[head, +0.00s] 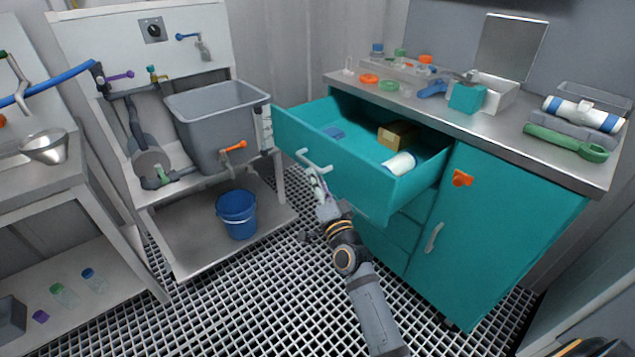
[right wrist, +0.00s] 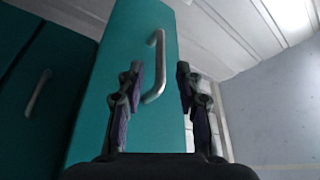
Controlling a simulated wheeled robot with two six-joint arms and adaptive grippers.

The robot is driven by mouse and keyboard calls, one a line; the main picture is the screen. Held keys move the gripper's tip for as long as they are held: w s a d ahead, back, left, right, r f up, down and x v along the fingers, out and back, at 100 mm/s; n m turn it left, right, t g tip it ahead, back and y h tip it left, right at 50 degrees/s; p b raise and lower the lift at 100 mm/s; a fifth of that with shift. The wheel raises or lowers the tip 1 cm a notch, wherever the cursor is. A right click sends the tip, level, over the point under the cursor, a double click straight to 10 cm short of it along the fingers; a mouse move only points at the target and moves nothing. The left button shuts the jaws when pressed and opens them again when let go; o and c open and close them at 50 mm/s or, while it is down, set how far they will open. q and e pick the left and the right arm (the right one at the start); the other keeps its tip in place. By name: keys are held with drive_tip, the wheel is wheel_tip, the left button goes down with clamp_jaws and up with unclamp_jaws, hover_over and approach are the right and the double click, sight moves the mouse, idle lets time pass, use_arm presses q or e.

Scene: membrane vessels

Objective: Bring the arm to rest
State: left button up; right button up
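My right gripper (head: 318,187) is at the front of the open teal drawer (head: 350,190), close to its grey bar handle (head: 313,161). In the right wrist view the right gripper (right wrist: 159,78) has its two fingers apart. The handle (right wrist: 159,50) shows in the gap between them, on the teal drawer front (right wrist: 120,60). I cannot tell how far the handle is from the fingers; they do not close on it. My left gripper is not in view.
The pulled-out drawer holds a brown box (head: 396,135) and a white roll (head: 400,163). The metal counter (head: 480,125) above carries several items. A grey sink (head: 215,115) and blue bucket (head: 237,212) stand left. Grating floor (head: 240,300) is open in front.

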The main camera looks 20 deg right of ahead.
drive_tip(key=shift+s+f, duration=0.15)
drive_tip(key=shift+s, duration=0.45)
